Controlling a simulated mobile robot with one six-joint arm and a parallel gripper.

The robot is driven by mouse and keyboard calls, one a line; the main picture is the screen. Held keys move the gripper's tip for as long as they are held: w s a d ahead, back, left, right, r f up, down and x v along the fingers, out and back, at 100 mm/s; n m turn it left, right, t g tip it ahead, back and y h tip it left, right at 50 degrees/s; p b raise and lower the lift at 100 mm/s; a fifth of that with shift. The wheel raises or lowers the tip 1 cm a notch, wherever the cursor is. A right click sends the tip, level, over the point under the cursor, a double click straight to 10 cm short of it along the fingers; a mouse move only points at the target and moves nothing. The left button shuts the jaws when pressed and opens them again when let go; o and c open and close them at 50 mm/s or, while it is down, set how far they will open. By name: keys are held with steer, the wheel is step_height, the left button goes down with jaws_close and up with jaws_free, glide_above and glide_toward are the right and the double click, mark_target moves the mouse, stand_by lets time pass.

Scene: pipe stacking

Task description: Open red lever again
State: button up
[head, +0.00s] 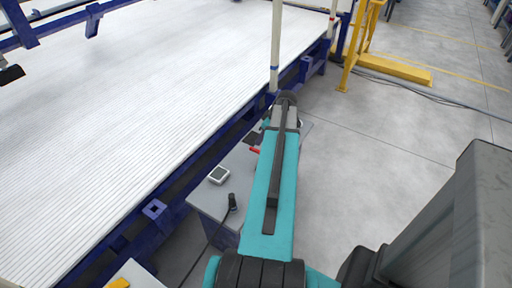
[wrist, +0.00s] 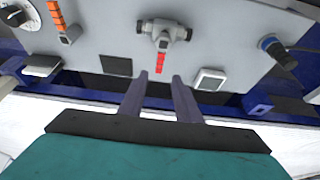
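The red lever (wrist: 161,62) hangs from a grey valve body (wrist: 163,33) on a light grey panel (wrist: 215,45) in the wrist view. It points from the valve toward my gripper. My gripper (wrist: 159,78) is open, with its two dark fingers apart and nothing between them. The fingertips are just short of the lever's free end, roughly in line with it; I cannot tell the depth gap. In the head view a small red part, likely the lever (head: 255,150), shows at the left edge of my teal arm. The arm hides the gripper there.
On the panel are a white-framed square (wrist: 209,80) right of the fingers, a black plug with cable (wrist: 273,46), an orange lever (wrist: 65,36) and a dark knob (wrist: 13,16). The blue frame (head: 155,212) and bed of white pipes (head: 130,90) lie left. Open floor (head: 400,120) lies right.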

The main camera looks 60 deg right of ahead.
mark_target(256, 150)
steer(key=shift+p+x, duration=0.35)
steer(key=shift+x, duration=3.8)
